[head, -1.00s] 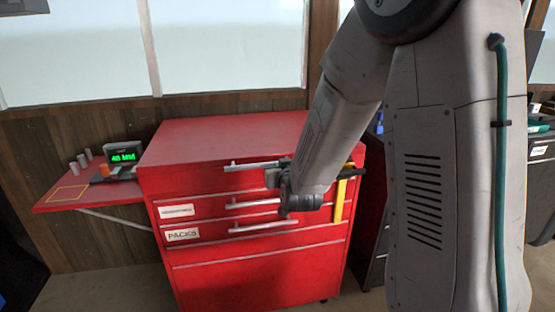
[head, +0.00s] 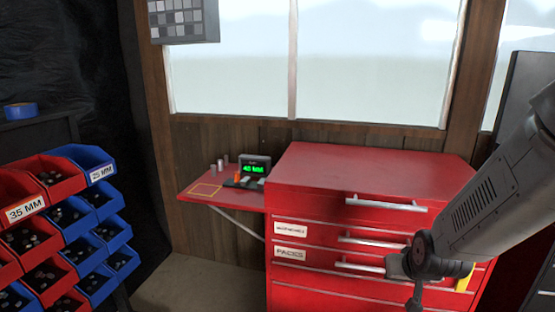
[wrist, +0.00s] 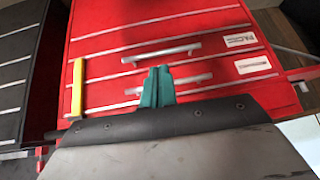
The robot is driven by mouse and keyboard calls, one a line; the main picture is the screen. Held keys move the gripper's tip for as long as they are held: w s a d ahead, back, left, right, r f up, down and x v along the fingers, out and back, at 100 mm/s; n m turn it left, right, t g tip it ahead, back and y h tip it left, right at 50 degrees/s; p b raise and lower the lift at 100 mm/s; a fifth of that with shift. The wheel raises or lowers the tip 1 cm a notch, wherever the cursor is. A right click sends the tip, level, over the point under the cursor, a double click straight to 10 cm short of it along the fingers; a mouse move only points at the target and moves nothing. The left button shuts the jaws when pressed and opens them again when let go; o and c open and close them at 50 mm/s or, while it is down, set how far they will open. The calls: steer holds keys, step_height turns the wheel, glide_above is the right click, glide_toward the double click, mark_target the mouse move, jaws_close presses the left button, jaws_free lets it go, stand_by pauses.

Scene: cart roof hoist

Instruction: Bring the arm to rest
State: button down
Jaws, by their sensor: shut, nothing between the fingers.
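My arm (head: 500,190) reaches in from the right side of the head view, in front of the red drawer cabinet (head: 365,170). In the wrist view my gripper (wrist: 157,84) shows as two teal fingers pressed together, with nothing between them. In that view the fingers overlap the cabinet's drawer fronts, close to a drawer handle (wrist: 185,84). I cannot tell whether they touch it. In the head view the fingers are not clearly visible past the dark wrist joint. The drawers look closed.
A red side shelf (head: 190,197) holds a green-lit display (head: 255,169) and small cylinders. Red and blue bins (head: 85,157) stand at the left. A yellow strip (wrist: 77,88) is on the cabinet front. Bare floor (head: 200,270) lies between bins and cabinet.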

steer(key=s+a+r+n+g, duration=0.1)
steer(key=s+r+g, duration=0.2)
steer(key=s+r, duration=0.6)
steer(key=s+a+r+n+g, duration=0.1)
steer(key=s+a+r+g, duration=0.1)
steer(key=s+r, duration=0.7)
steer(key=shift+s+g+y, duration=0.3)
steer(key=shift+s+g, duration=0.1)
steer(key=shift+s, duration=3.05)
steer(key=shift+a, duration=0.1)
